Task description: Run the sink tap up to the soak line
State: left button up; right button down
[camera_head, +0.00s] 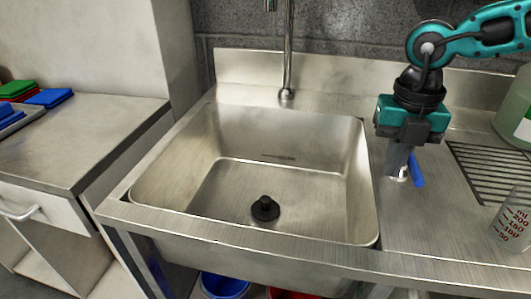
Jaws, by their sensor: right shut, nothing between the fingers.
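The steel sink (115,211) fills the middle of the view. A black plug (265,208) sits on its floor, and no water shows in it. A dark mark (278,157), perhaps the soak line, is low on the back wall. The tall tap spout (289,50) rises behind the basin; its upper end is cut off. A small blue lever (417,171) stands on a pale base on the right deck. My right gripper (398,169) points down, shut and empty, just left of the lever; I cannot tell whether they touch. My left gripper is out of view.
A ribbed drain area (490,172), a marked measuring cup (511,220) and a green-filled bottle (517,112) are at right. Coloured pads (49,98) lie on the left counter (95,130). A blue bucket (225,287) and a red one (290,294) stand below the sink.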

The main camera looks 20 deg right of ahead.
jog(key=shift+s+d, duration=0.75)
jog(key=shift+s, duration=0.1)
jog(key=shift+s+d, duration=0.1)
jog(key=shift+d, duration=0.05)
jog(key=shift+s+d, duration=0.55)
jog(key=shift+d, duration=0.3)
